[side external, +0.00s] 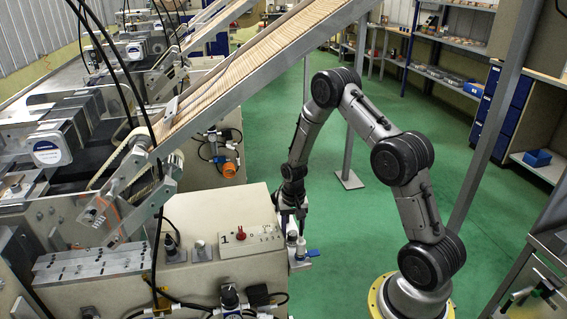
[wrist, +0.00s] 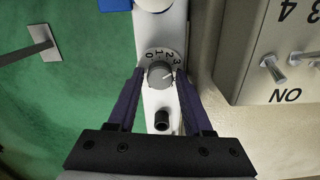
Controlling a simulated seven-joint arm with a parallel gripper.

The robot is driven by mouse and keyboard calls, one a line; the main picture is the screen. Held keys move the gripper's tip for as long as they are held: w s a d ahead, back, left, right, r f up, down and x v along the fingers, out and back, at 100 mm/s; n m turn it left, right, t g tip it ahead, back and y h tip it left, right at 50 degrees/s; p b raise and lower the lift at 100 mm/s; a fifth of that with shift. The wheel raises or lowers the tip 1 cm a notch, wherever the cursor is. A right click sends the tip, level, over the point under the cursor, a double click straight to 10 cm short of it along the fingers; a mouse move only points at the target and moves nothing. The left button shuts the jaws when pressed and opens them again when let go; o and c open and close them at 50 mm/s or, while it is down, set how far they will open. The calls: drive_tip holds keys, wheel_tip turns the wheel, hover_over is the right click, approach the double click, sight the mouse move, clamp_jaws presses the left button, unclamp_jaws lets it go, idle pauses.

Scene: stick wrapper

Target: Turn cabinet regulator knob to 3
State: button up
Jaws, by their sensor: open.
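The regulator knob (wrist: 160,74) is a small round grey knob on a narrow white plate (wrist: 152,102). A printed scale with 0, 1, 2 and 3 curves around its far side. I cannot tell for sure which number its mark points to. My gripper (wrist: 157,76) is open, with one dark finger on each side of the knob and a gap visible around it. In the side view my gripper (side external: 293,205) points down at the cabinet's right edge. The knob is too small to make out there. The beige cabinet (side external: 222,274) stands left of my gripper.
A black peg (wrist: 162,121) stands on the plate, on the near side of the knob. Metal toggle switches (wrist: 273,69) marked ON sit on the box at right. In the side view a red button (side external: 240,236) sits on the cabinet top. Green floor (side external: 350,215) is open behind.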

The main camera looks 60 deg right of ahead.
drive_tip(key=m, duration=0.6)
wheel_tip(320, 180, up, 13)
wheel_tip(320, 180, up, 12)
drive_tip(key=n+t, duration=0.1)
drive_tip(key=t, duration=0.2)
hover_over(293, 232)
drive_tip(key=w+a, duration=0.1)
drive_tip(key=a, duration=0.5)
drive_tip(key=s+a+r+n+t, duration=0.1)
drive_tip(key=s+a+r+n, duration=0.1)
drive_tip(key=r, duration=0.4)
drive_tip(key=shift+s+a+h, duration=0.4)
drive_tip(key=shift+s+a, duration=0.4)
drive_tip(key=shift+a, duration=0.25)
drive_tip(key=shift+r, duration=0.1)
